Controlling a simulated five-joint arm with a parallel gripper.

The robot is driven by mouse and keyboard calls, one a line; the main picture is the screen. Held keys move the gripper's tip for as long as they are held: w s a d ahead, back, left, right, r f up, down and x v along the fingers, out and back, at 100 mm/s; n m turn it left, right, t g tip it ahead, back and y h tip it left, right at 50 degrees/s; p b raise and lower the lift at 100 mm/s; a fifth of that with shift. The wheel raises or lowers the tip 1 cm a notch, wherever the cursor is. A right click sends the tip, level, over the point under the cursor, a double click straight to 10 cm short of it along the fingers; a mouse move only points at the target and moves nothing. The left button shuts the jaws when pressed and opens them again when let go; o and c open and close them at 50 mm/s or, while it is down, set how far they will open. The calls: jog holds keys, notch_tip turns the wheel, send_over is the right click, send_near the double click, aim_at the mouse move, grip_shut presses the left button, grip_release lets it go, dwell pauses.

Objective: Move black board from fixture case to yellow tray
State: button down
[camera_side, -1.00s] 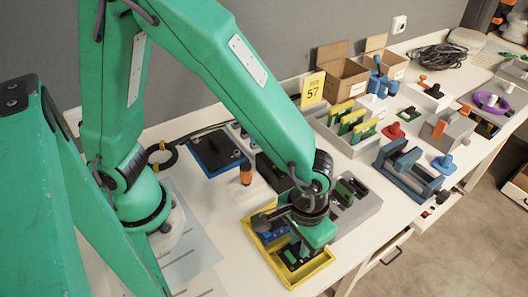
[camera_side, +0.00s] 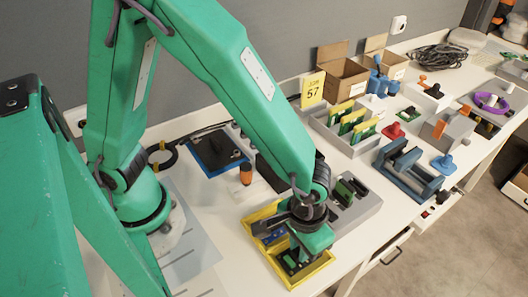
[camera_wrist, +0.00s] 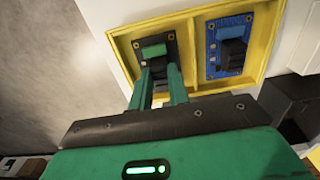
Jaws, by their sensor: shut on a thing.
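The yellow tray (camera_side: 318,270) has two compartments, and it also shows in the wrist view (camera_wrist: 190,17). A blue board (camera_wrist: 228,45) lies in the right-hand compartment in the wrist view. The black board (camera_wrist: 168,42), with a green connector block, is at the other compartment. My gripper (camera_wrist: 161,72) is shut on the black board, its green fingers on the block. The board looks level and within the compartment walls; I cannot tell whether it touches the floor. The grey fixture case (camera_side: 368,207) stands behind the tray, partly hidden by my wrist.
A grey rack of green and yellow boards (camera_side: 352,124), a yellow sign (camera_side: 313,88) and a blue holder (camera_side: 408,172) stand farther back. An orange-tipped tool (camera_side: 246,174) stands left of my forearm.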

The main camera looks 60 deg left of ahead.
jog(key=shift+f, duration=0.3)
jog(key=c, duration=1.3)
grip_release()
jog(key=shift+o, duration=0.2)
jog(key=shift+r, duration=3.9)
jog(key=w+a+r+t+h, duration=0.1)
jog(key=w+a+r+t, duration=0.2)
jog(key=a+r, duration=0.8)
jog(key=s+a+r+t, duration=0.1)
jog(key=s+a+r, duration=0.1)
jog(key=a, duration=0.5)
jog(key=s+a+r+t+y, duration=0.1)
jog(key=s+a, duration=0.2)
jog(key=a, duration=0.4)
jog(key=shift+r+t, duration=0.3)
jog(key=shift+r, duration=0.05)
